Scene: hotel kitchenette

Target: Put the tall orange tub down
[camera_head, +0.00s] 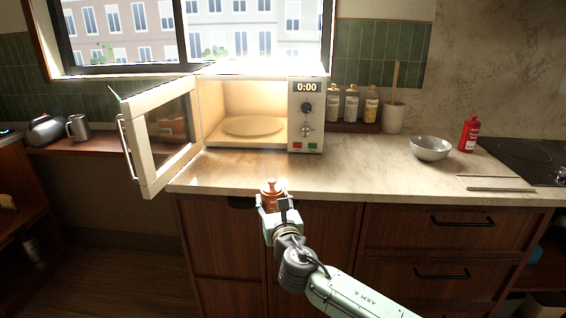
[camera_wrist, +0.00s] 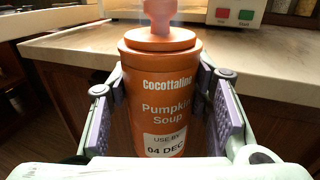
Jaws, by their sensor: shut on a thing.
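The tall orange tub (camera_wrist: 160,95) is upright between the two fingers of my gripper (camera_wrist: 165,120) in the wrist view. It has an orange lid with a knob, and its label reads "Pumpkin Soup" with a "USE BY 04 DEC" sticker. In the head view the tub (camera_head: 269,192) shows at the front edge of the counter, with my gripper (camera_head: 278,207) shut on its near side. My gripper hides the tub's lower part, so its base is not visible. The stone counter (camera_head: 350,172) lies just behind the tub.
A microwave (camera_head: 307,115) stands on the counter, its door (camera_head: 160,130) swung open to the left and a round plate (camera_head: 253,126) inside. To the right are jars (camera_head: 351,104), a utensil pot (camera_head: 393,117), a grey bowl (camera_head: 430,148) and a red bottle (camera_head: 468,134). The counter's front middle is clear.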

